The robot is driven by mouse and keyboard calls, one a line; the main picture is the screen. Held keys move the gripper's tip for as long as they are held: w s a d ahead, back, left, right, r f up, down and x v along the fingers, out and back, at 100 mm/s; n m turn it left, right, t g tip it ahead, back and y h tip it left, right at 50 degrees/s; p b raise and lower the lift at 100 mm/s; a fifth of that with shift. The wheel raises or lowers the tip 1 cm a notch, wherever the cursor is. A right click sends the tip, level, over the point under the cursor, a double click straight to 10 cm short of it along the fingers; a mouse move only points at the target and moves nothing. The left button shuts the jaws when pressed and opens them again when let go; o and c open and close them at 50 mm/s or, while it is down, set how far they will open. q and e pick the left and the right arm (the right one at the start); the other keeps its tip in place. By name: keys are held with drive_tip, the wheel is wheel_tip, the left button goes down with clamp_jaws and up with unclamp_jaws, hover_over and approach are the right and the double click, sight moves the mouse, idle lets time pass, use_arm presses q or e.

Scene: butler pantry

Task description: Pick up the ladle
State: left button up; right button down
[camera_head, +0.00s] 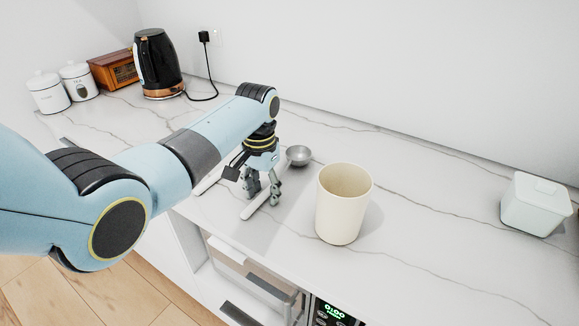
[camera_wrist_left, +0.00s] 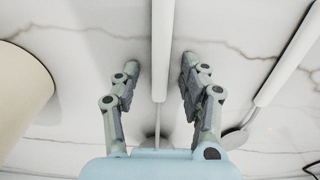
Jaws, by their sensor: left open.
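The ladle has a round metal bowl (camera_head: 299,155) and a white handle (camera_head: 249,211), and it lies on the marble counter. My left gripper (camera_head: 262,196) is above the handle, pointing down, with its fingers apart. In the left wrist view the white ladle handle (camera_wrist_left: 162,45) runs between the two open fingertips (camera_wrist_left: 160,72), one on each side, with a gap to both. My right gripper is not in view.
A cream cup (camera_head: 343,205) stands right of the ladle. A second white-handled utensil (camera_head: 209,180) lies to the left; its flat metal end (camera_wrist_left: 235,138) shows in the wrist view. A kettle (camera_head: 157,62), canisters (camera_head: 48,92) and a pale lidded box (camera_head: 535,205) stand farther off.

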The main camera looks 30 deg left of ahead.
use_arm(q)
clamp_jaws()
drive_tip(key=shift+r, duration=0.1)
idle(0.4)
